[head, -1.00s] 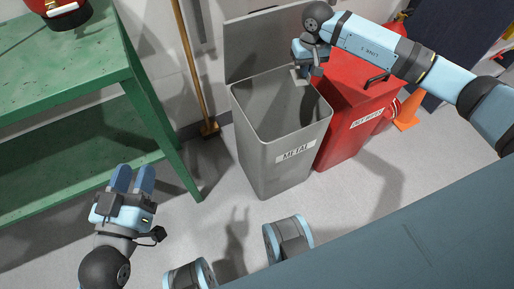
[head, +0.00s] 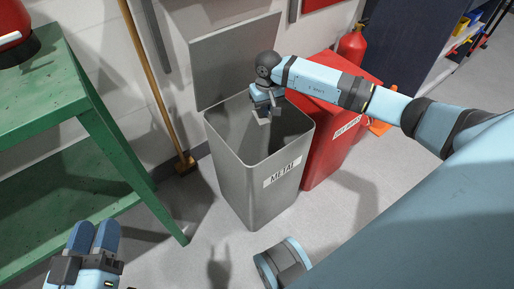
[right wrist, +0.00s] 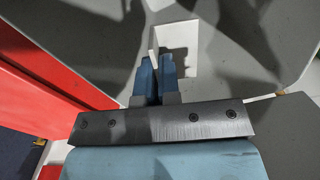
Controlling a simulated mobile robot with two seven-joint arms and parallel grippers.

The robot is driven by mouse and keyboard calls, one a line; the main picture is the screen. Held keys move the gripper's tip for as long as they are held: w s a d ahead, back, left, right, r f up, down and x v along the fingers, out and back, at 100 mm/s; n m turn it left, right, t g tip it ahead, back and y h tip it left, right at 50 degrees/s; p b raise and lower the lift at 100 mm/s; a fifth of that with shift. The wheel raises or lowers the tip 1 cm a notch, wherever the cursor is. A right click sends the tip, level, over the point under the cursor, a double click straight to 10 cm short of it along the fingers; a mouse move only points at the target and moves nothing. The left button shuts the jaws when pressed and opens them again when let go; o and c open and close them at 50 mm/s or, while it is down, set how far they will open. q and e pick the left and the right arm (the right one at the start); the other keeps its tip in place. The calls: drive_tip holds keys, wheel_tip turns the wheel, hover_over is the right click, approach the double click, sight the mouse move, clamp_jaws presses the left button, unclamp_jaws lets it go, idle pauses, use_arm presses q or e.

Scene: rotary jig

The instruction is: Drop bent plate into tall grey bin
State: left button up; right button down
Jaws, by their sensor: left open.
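The tall grey bin (head: 235,175), labelled METAL, stands on the floor in the middle of the head view. Its lid (head: 232,62) is tipped up at the back and its mouth is open. My right gripper (head: 264,112) hangs over the mouth, fingers downward. It is shut on the small pale bent plate (head: 264,121). In the right wrist view one flange of the plate (right wrist: 179,48) sticks out beside the fingertips, and the other sits between the fingers (right wrist: 158,64). My left gripper (head: 93,235) is open and empty at lower left, away from the bin.
A red bin (head: 330,150) stands against the grey bin's right side, partly under my right arm. A green metal bench (head: 60,95) is at the left. A wooden broom handle (head: 155,75) leans on the wall. A red extinguisher (head: 352,45) stands at the back.

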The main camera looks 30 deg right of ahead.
use_arm(q)
drive_tip(key=shift+f, duration=0.2)
use_arm(e)
drive_tip(key=shift+f, duration=0.25)
drive_tip(key=c, duration=1.3)
unclamp_jaws()
drive_tip(key=shift+o, duration=0.2)
use_arm(q)
wheel_tip(320, 180, up, 6)
drive_tip(key=t+p, duration=0.2)
drive_tip(key=p, duration=0.2)
drive_tip(key=shift+s+a+n, duration=0.15)
drive_tip(key=shift+a+n, duration=0.1)
drive_tip(key=shift+n, duration=0.05)
use_arm(e)
wheel_tip(320, 180, up, 14)
